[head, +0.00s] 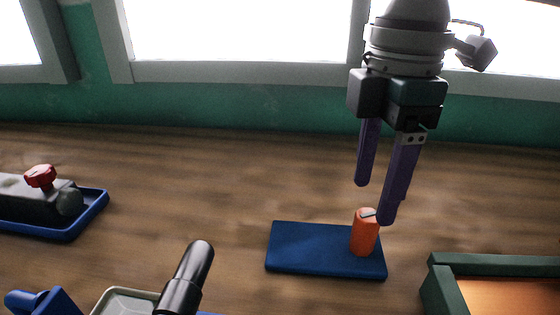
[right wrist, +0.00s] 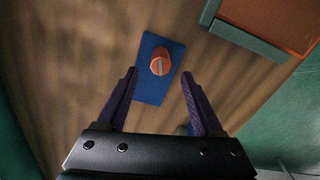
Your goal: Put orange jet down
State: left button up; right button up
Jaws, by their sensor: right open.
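The orange jet (head: 364,236) is a small orange cylinder with a greyish slot on top. It stands upright on the right part of a flat blue mat (head: 310,250) in the head view. In the right wrist view the orange jet (right wrist: 160,64) stands on the blue mat (right wrist: 150,92), beyond the fingertips. My right gripper (head: 374,203) has purple fingers and is open and empty. It hangs above the mat, its near finger slightly overlapping the jet's top edge in the head view. The right wrist view shows the open fingers (right wrist: 160,75) apart with nothing between them. My left gripper is not in view.
A green-edged orange tray (head: 440,290) is at the lower right. A blue tray (head: 85,220) with a grey device and red knob (head: 40,177) is at the left. A black cylindrical part (head: 187,275) and a grey tray (head: 125,302) are at the lower front. The wood behind the mat is clear.

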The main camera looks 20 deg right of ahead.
aim_at(368, 215)
notch_tip(368, 215, up, 5)
jog(key=shift+r+p, duration=0.2)
jog(key=shift+p, duration=0.15)
